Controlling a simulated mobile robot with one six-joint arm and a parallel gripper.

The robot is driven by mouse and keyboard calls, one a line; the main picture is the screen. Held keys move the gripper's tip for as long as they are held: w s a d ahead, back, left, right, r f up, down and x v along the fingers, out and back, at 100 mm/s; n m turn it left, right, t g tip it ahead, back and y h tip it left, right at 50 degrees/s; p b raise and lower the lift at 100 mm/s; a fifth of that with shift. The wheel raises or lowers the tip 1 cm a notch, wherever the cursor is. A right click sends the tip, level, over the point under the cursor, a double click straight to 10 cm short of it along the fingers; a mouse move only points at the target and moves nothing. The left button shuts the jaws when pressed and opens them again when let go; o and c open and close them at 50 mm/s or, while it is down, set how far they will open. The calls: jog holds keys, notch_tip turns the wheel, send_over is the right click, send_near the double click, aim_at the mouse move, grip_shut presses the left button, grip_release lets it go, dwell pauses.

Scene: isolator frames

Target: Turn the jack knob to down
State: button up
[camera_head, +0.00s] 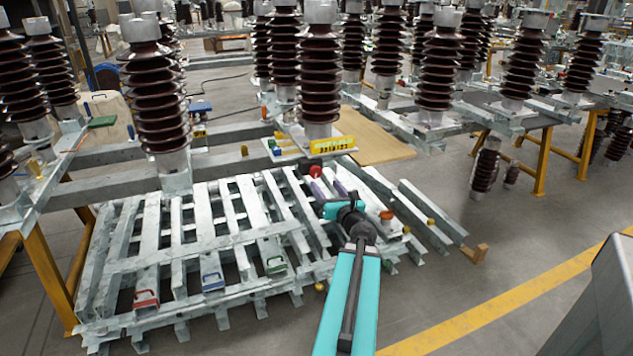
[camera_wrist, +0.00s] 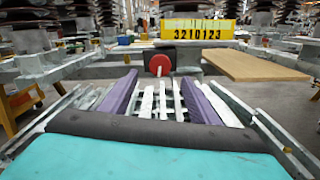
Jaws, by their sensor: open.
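A red round knob (camera_head: 315,171) stands at the near end of a light plate, below a yellow scale plate (camera_head: 333,145) marked 3210123. No label shows whether it is the jack knob. In the wrist view the red knob (camera_wrist: 160,64) is straight ahead, with the scale plate (camera_wrist: 190,30) above it to the right. My gripper (camera_head: 325,182) has purple fingers, spread apart and empty. In the wrist view the gripper (camera_wrist: 159,82) frames the knob between its fingertips, and the knob appears beyond them, not touched.
An orange knob (camera_head: 386,215) is right of my gripper. Brown ribbed insulators (camera_head: 320,70) stand behind. Open floor lies right.

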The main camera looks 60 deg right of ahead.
aim_at(316, 173)
jog(key=shift+p+x, duration=0.3)
jog(key=shift+x, duration=4)
jog(key=shift+c, duration=0.3)
